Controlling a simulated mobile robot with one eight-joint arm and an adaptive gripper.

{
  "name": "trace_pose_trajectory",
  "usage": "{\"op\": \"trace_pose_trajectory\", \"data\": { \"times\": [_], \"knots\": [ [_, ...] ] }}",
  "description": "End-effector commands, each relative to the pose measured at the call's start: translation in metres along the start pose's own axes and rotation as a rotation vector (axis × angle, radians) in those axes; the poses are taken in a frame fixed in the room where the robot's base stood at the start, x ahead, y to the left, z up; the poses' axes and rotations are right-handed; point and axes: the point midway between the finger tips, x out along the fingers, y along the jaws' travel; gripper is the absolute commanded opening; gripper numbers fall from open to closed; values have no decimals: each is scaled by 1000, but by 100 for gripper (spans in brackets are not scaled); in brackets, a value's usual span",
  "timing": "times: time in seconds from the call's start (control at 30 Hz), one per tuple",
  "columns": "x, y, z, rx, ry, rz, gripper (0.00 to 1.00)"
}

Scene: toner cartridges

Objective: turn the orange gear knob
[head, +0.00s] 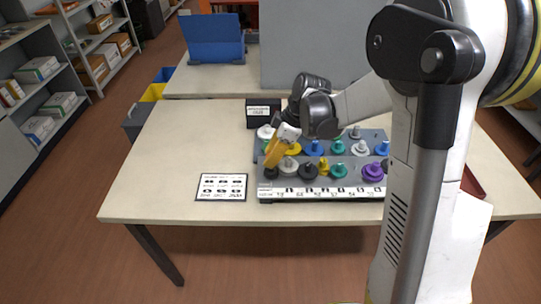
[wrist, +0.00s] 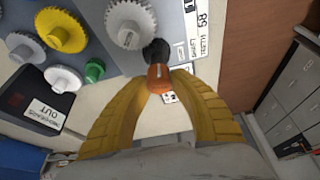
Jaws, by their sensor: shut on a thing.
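The orange gear knob (wrist: 160,78) shows in the wrist view at the edge of the grey board, next to a small black part. My gripper (wrist: 158,82) has its two yellow curved fingers closed in on either side of it, with the tips against its sides. In the head view my gripper (head: 272,156) reaches down at the left end of the gear board (head: 322,194). The orange knob cannot be made out there; the yellow fingers cover that spot. A dark gear (head: 270,172) sits just below the fingertips.
Several other gear knobs stand close by on the board, including a grey gear (wrist: 130,25) and a yellow gear (wrist: 60,30). A black box (head: 263,113) stands behind the board. A printed card (head: 221,187) lies to the left. The table's left side is clear.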

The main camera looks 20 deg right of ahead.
Motion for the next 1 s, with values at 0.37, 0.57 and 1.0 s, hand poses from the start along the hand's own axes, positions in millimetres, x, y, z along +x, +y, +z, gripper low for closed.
{"op": "trace_pose_trajectory", "data": {
  "times": [0.37, 0.57, 1.0],
  "knots": [
    [0, -1, 0, -160, -1, -68, 0],
    [0, -1, 0, -187, -1, -79, 0],
    [0, -1, 0, -190, -2, -80, 42]
  ]
}}
